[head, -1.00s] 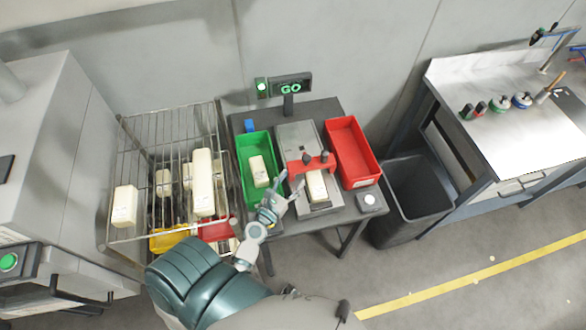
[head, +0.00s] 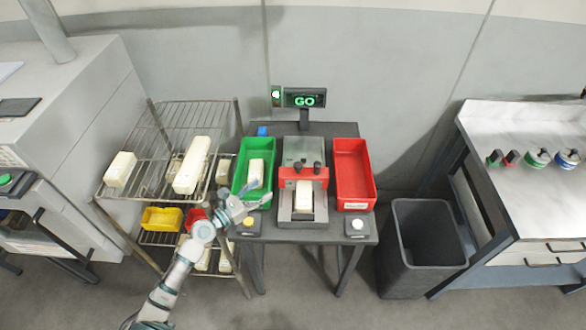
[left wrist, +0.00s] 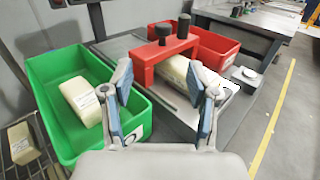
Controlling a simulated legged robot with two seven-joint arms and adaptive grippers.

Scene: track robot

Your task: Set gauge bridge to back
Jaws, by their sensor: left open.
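The red gauge bridge (head: 303,173) with two black knobs spans the grey gauge plate (head: 296,151) on the dark table. A cream block (head: 304,197) lies on the plate, its near part sticking out in front of the bridge. In the left wrist view the bridge (left wrist: 162,52) stands beyond my fingers, with the block (left wrist: 190,72) under it. My left gripper (head: 250,198) is open and empty, near the front of the green bin, left of the plate. It also shows in the left wrist view (left wrist: 165,100), fingers apart. My right gripper is not in view.
A green bin (head: 241,178) holding a cream block (head: 256,172) stands left of the plate, a red bin (head: 369,190) right. A sign reads GO (head: 305,98). A wire rack (head: 150,190) with blocks is left; a black waste bin (head: 428,245) is right.

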